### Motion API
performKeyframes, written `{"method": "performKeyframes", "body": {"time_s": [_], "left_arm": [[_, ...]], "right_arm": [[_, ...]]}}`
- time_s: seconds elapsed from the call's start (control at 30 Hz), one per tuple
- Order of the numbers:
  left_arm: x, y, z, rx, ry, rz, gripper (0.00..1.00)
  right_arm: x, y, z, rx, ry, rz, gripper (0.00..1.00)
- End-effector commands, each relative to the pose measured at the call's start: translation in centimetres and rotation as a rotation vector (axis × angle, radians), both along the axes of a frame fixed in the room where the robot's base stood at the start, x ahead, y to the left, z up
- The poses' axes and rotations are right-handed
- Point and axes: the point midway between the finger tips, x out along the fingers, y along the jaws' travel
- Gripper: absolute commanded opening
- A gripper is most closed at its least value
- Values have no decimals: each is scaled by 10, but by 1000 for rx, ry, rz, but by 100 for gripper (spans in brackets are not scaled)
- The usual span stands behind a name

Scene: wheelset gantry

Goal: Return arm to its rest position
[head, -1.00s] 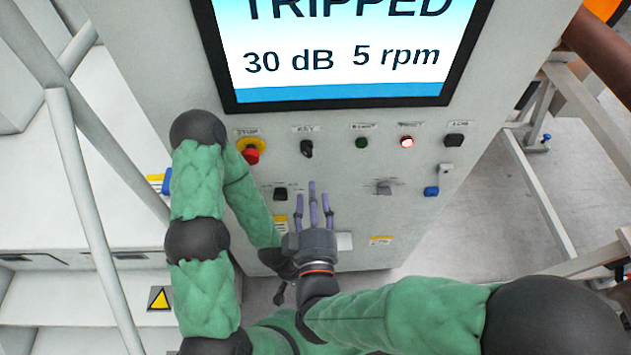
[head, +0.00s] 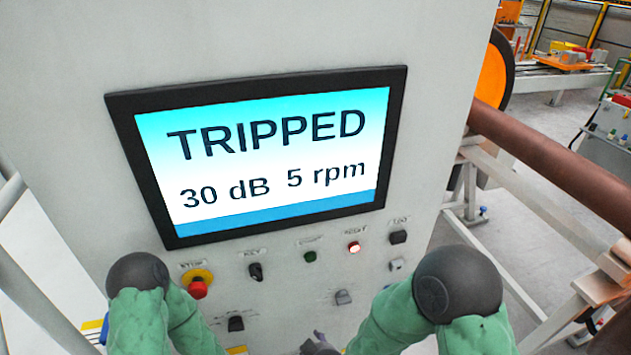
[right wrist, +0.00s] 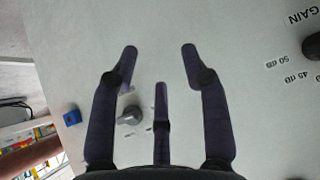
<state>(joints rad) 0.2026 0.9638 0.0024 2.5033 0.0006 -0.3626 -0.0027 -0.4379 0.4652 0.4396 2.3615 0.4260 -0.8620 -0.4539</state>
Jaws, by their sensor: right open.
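My right gripper (right wrist: 160,72) is open and empty in the right wrist view, its dark purple fingers spread in front of the pale cabinet face. In the head view only a small part of it (head: 319,342) shows at the bottom edge. My right arm (head: 440,310) comes up from the lower right with its elbow bent. My left arm (head: 140,310) is at the lower left; its gripper is out of the picture.
The cabinet screen (head: 265,155) reads TRIPPED, 30 dB, 5 rpm. Below it are a red stop button (head: 198,288), key switch (head: 256,272), green button (head: 310,257) and lit red button (head: 354,247). The right wrist view shows a grey knob (right wrist: 130,115) and blue part (right wrist: 72,117). A brown shaft (head: 550,165) lies right.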

Motion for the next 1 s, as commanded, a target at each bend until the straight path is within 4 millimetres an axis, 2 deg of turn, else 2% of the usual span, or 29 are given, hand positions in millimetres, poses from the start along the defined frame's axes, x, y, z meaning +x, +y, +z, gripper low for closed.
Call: {"method": "performKeyframes", "body": {"time_s": [0.03,0.1,0.3,0.5,0.7,1.0], "left_arm": [[0,0,-1,0,0,0,64],[0,0,-1,0,0,0,64],[0,0,-2,0,0,0,64],[0,0,-3,0,0,0,64],[0,0,-3,0,0,0,64],[0,0,-3,0,0,0,64]], "right_arm": [[-3,-13,-21,19,77,-34,46],[-12,-27,-46,52,181,-74,46],[-50,-65,-111,153,477,-203,46],[-96,-90,-155,243,725,-321,46],[-122,-100,-170,286,844,-378,46],[-125,-100,-172,291,858,-383,46]]}}
